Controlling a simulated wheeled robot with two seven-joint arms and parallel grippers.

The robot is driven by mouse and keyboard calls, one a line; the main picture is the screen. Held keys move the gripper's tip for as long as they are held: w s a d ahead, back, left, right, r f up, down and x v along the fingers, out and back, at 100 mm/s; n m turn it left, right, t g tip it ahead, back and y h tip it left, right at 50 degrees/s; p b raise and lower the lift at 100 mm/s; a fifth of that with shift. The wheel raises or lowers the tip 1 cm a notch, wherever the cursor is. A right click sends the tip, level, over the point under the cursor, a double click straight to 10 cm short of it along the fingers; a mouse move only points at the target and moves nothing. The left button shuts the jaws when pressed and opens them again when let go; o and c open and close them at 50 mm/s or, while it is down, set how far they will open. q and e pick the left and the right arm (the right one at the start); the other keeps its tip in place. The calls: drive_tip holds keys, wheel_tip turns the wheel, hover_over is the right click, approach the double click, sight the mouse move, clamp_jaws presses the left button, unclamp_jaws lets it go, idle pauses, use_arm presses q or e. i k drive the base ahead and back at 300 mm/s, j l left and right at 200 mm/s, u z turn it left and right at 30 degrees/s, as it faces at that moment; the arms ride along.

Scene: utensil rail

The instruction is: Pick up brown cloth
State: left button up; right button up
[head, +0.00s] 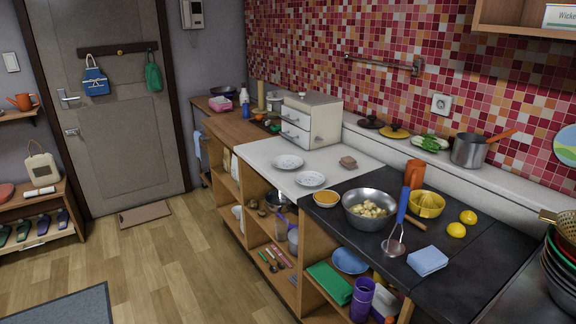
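A small folded brown cloth (348,162) lies on the white counter section (330,157), to the right of two patterned plates. It is fully visible, with nothing on top of it. Neither of my grippers shows in the head view.
Two plates (288,162) lie left of the cloth and a white drawer box (311,120) stands behind them. On the dark counter are a steel bowl (369,218), an orange cup (414,174), a blue-handled utensil (400,215) and a folded blue cloth (427,261). The counter around the brown cloth is clear.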

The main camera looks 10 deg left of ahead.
sight(350, 163)
drive_tip(key=i+j+z, duration=0.1)
drive_tip(key=i+j, duration=0.45)
drive_tip(key=i+j+z, duration=0.15)
drive_tip(key=i+j, duration=0.15)
drive_tip(key=j, duration=0.15)
drive_tip(key=i+j, duration=0.25)
drive_tip(key=j, duration=0.15)
drive_tip(key=i+j+z, duration=0.15)
drive_tip(key=i+j, duration=0.15)
drive_tip(key=i+j+z, duration=0.1)
drive_tip(key=j, duration=0.35)
drive_tip(key=i+j, duration=0.35)
drive_tip(key=i+j+z, duration=0.15)
drive_tip(key=j, duration=0.35)
drive_tip(key=i, duration=0.05)
